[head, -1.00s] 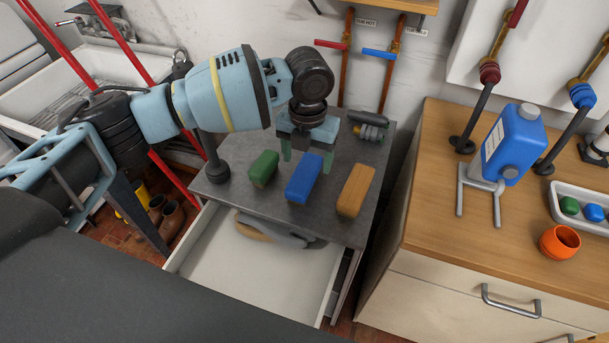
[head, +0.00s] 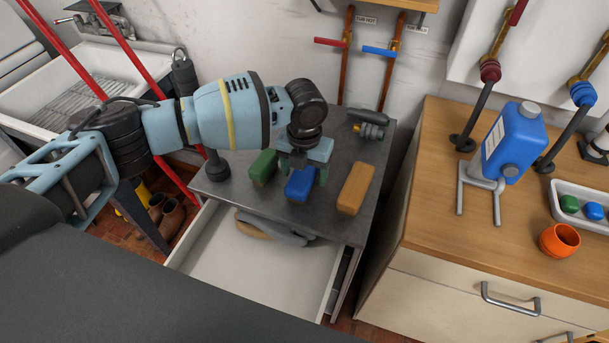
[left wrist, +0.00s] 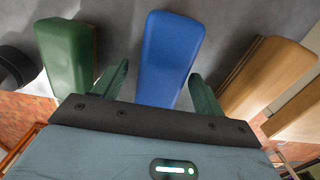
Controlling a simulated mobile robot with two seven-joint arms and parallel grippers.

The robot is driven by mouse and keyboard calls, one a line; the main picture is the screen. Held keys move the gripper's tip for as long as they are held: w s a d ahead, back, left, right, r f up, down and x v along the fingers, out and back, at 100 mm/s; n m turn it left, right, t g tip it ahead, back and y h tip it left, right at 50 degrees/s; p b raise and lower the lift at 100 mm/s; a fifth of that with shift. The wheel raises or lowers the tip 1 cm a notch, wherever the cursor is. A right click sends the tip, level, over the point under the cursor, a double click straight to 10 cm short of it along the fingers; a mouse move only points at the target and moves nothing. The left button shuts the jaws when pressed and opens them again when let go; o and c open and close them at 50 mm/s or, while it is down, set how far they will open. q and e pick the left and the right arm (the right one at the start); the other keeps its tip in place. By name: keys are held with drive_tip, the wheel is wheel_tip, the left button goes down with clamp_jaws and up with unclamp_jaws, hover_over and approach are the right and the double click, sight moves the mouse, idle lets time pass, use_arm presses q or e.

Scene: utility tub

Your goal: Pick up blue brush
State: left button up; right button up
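The blue brush (head: 300,186) lies on the grey cabinet top between a green brush (head: 263,167) and a wooden-coloured brush (head: 355,190). My left gripper (head: 304,172) is over the blue brush from above, hiding its far part. In the left wrist view the blue brush (left wrist: 168,60) lies between the two green fingers of the gripper (left wrist: 160,88). The fingers are spread apart, with a gap on each side of the brush. The green brush (left wrist: 66,55) and the wooden-coloured brush (left wrist: 265,75) are just outside the fingers. My right gripper is not in view.
The cabinet's drawer (head: 250,265) is pulled open below, with a grey and tan item inside. A roller-like tool (head: 370,128) lies at the back of the top. A wooden counter (head: 440,220) on the right holds a blue bottle (head: 514,145) and an orange cup (head: 560,241).

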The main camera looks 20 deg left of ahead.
sight(302, 173)
use_arm(q)
drive_tip(key=c, duration=1.1)
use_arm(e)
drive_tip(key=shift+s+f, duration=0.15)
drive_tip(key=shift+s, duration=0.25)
use_arm(q)
drive_tip(key=shift+r, duration=0.55)
wheel_tip(302, 173, up, 2)
drive_tip(key=shift+r, duration=0.15)
drive_tip(key=shift+s+r, duration=0.15)
drive_tip(key=shift+s, duration=0.4)
drive_tip(key=s, duration=0.5)
drive_tip(key=s+a+r, duration=0.1)
drive_tip(key=s, duration=0.4)
drive_tip(key=s+p, duration=0.1)
drive_tip(key=s, duration=0.4)
drive_tip(key=shift+a+r, duration=0.15)
drive_tip(key=shift+a, duration=0.05)
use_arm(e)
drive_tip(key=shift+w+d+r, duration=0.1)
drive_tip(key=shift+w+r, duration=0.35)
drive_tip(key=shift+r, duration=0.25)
